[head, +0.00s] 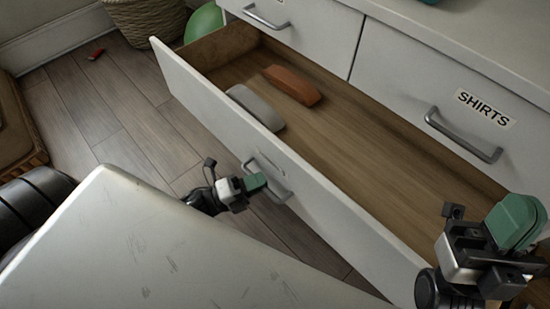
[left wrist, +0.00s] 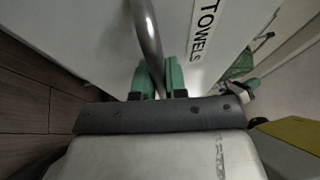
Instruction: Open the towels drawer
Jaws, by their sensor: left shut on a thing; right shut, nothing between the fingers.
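The white towels drawer (head: 215,100) is pulled well out from the dresser in the head view. Inside lie a grey rolled item (head: 255,108) and an orange-brown one (head: 293,85). My left gripper (head: 256,182) is at the drawer's front, shut on its metal handle (head: 272,184). In the left wrist view the handle (left wrist: 150,40) runs between the green fingertips, beside the "TOWELS" label (left wrist: 205,30). My right gripper (head: 517,222) is shut and empty, at the lower right, over the drawer's right end in the picture.
The shirts drawer (head: 400,85) above is closed, with its own handle (head: 462,135). A woven basket (head: 145,20) and a green ball (head: 203,22) stand on the floor by the dresser. A small red thing (head: 97,53) lies on the wooden floor (head: 110,95).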

